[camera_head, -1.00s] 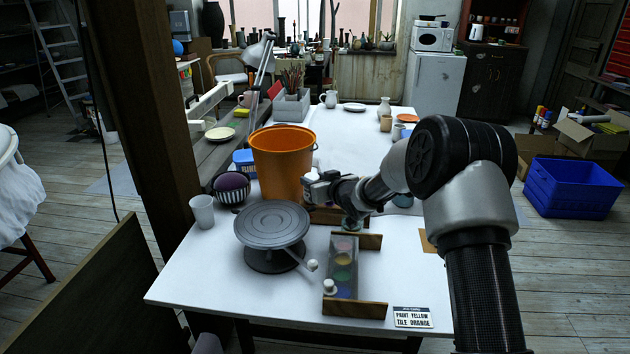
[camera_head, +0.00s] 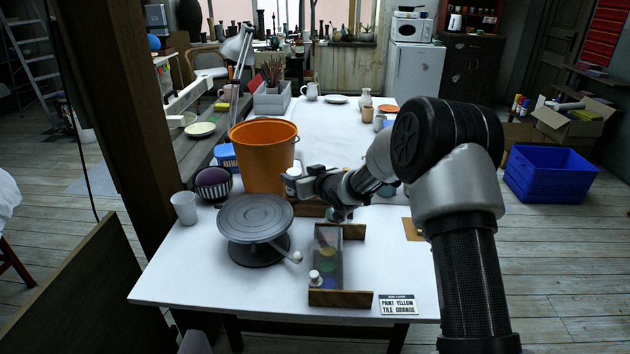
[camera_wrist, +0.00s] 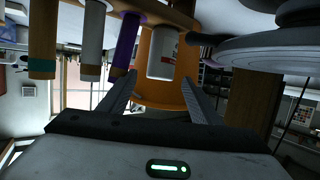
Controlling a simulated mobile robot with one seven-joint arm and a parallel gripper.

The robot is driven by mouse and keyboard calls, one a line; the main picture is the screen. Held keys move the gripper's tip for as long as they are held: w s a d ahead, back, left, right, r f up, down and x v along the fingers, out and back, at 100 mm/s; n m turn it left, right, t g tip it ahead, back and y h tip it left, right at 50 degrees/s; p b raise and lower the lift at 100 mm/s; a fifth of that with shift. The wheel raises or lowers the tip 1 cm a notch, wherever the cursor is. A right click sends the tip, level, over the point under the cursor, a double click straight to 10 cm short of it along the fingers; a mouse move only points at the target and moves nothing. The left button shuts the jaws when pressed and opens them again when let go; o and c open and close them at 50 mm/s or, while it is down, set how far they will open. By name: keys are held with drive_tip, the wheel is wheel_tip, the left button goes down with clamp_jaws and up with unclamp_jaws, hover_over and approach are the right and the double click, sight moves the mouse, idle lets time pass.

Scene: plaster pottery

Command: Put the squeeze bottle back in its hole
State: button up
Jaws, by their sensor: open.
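My gripper (camera_head: 299,182) is open beside the orange bucket, above the white table. In the wrist view its two fingers (camera_wrist: 158,82) point at a pale, cylindrical bottle (camera_wrist: 162,56), whose end lies between or just beyond the fingertips; I cannot tell if they touch it. A pale bottle (camera_head: 292,182) also shows by the fingertips in the head view, probably the same one. In the wrist view, several banded bottles or tubes stand beside it: teal-banded (camera_wrist: 42,45), brown-banded (camera_wrist: 92,45) and purple (camera_wrist: 125,45). A wooden rack (camera_wrist: 165,12) runs along their far ends. Its hole is hidden.
The orange bucket (camera_head: 262,160) stands close behind my gripper. The grey turntable (camera_head: 254,215) is at the left front. A wooden-ended paint holder (camera_head: 341,299) and a text sign (camera_head: 398,304) lie near the front edge. A white cup (camera_head: 184,207) stands at left.

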drive_tip(key=s+d+r+m+g+h+p, duration=0.1)
drive_tip(key=s+d+r+h, duration=0.2)
drive_tip(key=s+d+r, duration=0.35)
drive_tip(key=s+d+r+m+g+h, duration=0.15)
drive_tip(key=s+d+r, duration=0.25)
drive_tip(key=s+d, duration=0.55)
drive_tip(key=s+d+r+m+h+p, duration=0.1)
drive_tip(key=s+d+r+h, duration=0.35)
drive_tip(key=s, duration=0.65)
drive_tip(key=s+r+m+g+y, duration=0.1)
drive_tip(key=s+m+g+y, duration=0.2)
drive_tip(key=s, duration=1.9)
wheel_tip(320, 180, up, 18)
drive_tip(key=g+h+p, duration=0.1)
drive_tip(key=p, duration=1.7)
drive_tip(key=shift+d+r, duration=0.15)
drive_tip(key=shift+r, duration=0.05)
drive_tip(key=shift+n, duration=0.25)
